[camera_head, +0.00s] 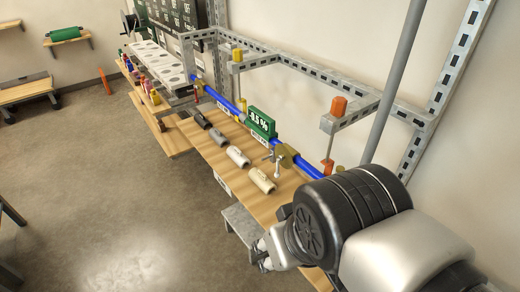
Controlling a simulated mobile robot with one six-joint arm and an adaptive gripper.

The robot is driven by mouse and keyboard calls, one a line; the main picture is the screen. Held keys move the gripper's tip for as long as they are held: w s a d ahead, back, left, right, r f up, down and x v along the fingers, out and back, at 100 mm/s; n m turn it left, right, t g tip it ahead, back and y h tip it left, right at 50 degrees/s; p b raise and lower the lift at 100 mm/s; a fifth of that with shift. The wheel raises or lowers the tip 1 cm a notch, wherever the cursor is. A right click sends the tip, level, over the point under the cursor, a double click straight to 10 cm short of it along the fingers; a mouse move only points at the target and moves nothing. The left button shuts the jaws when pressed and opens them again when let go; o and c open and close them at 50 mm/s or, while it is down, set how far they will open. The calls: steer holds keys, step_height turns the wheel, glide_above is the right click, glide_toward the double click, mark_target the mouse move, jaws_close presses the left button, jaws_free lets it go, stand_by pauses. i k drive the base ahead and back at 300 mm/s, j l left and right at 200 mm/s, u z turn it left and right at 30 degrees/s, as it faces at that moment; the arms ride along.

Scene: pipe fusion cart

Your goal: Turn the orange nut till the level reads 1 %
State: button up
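The orange nut (338,106) is a short upright cylinder on top of the right metal bracket arm. A rod runs down below it toward the blue pipe (298,162). The level (262,122) is a green box on the pipe with white digits; it shows a minus value near -8.5 %, but the first digit is hard to read. My gripper (264,250) seems to be the small metal part at the lower middle, partly hidden by my arm's black joint. It is below and left of the nut, well apart from it. Its fingers are not clear.
A similar yellow nut (237,56) sits on the left bracket. The slotted metal frame (300,66) stands over the wooden bench (212,152). Several grey and beige cylinders lie on the bench, with a small metal fitting (277,164) nearby. The floor (100,190) at left is open.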

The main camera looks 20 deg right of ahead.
mark_target(339, 104)
steer(key=i+j+z, duration=0.15)
steer(key=j+z, duration=0.85)
steer(key=j, duration=0.15)
steer(key=k+l, duration=0.25)
steer(key=l, duration=0.2)
steer(key=k+l, duration=0.25)
steer(key=l, duration=0.2)
steer(key=k+l, duration=0.25)
steer(key=l, duration=0.2)
steer(key=k+l, duration=0.3)
steer(key=l, duration=0.15)
steer(key=k+l, duration=0.25)
steer(key=l, duration=0.2)
steer(key=k+l, duration=0.25)
steer(key=l, duration=0.2)
